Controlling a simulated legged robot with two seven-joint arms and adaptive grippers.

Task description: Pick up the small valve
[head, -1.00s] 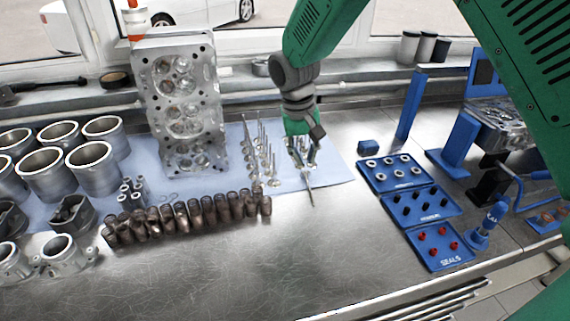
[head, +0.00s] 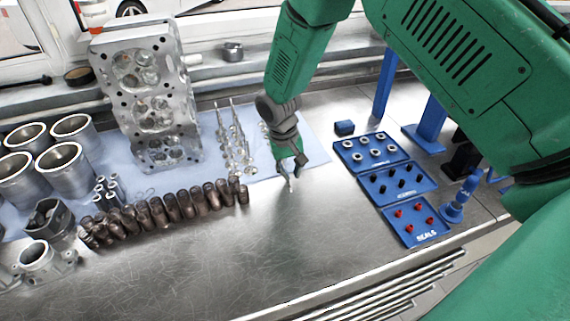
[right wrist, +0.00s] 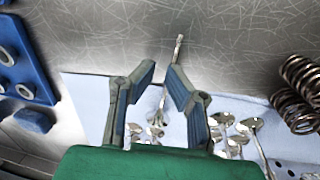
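My right gripper (head: 290,176) is low over the bench at the front edge of the pale blue mat. A thin metal valve (head: 291,186) pokes out beyond its fingertips. In the right wrist view, the two blue-grey fingers (right wrist: 163,68) are apart, with a gap between their tips. The valve stem (right wrist: 178,45) runs through that gap, with no clear grip on it. Its head end lies between the fingers, near other valve heads. My left gripper is not in view.
A cylinder head (head: 150,105) stands at the back left. A row of dark springs (head: 165,208) lies in front of it, with cylinder liners (head: 68,178) farther left. Blue trays, including a seals tray (head: 413,220), lie to the right. The front of the metal bench is clear.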

